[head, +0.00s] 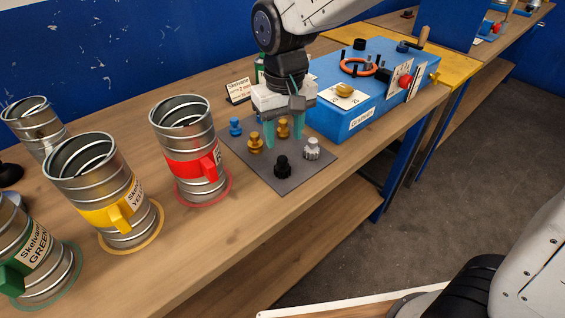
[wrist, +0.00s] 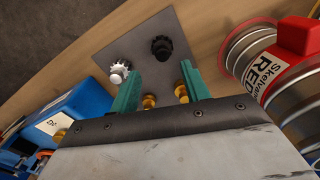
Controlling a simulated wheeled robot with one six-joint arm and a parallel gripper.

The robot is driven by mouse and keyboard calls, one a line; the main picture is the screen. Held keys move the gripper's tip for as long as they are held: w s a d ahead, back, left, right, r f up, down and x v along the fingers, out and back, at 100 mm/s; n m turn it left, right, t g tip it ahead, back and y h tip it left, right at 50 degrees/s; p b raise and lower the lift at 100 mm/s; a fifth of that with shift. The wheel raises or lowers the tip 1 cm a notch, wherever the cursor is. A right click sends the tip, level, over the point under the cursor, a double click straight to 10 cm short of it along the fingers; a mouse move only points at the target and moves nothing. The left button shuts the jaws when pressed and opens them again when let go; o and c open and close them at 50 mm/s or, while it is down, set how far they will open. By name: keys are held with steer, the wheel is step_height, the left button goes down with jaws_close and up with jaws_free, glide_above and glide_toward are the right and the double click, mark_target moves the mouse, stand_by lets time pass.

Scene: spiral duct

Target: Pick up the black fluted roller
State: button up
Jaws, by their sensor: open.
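The black fluted roller (head: 282,168) stands upright at the near corner of a dark grey mat (head: 285,187) on the wooden bench. It also shows beyond my fingertips in the wrist view (wrist: 162,47). My gripper (head: 284,136) points down over the mat, its teal fingers apart with nothing held between them. In the wrist view the gripper (wrist: 158,85) is short of the black roller, which lies past the gap between the fingers. A white fluted roller (head: 312,149) stands to the right. Brass pieces (head: 255,143) and a blue piece (head: 236,127) stand farther back.
Duct cans with red (head: 190,165), yellow (head: 110,215) and green (head: 30,265) labels stand left of the mat. A blue box (head: 345,122) with knobs and handles stands close on the right. The bench's front edge is just past the mat's near corner.

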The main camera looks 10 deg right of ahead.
mark_target(282, 158)
steer(key=shift+w+a+f, duration=0.1)
steer(key=shift+a+f, duration=0.15)
steer(key=shift+f, duration=0.2)
step_height(282, 158, down, 7)
steer(key=shift+f, duration=0.1)
jaws_close()
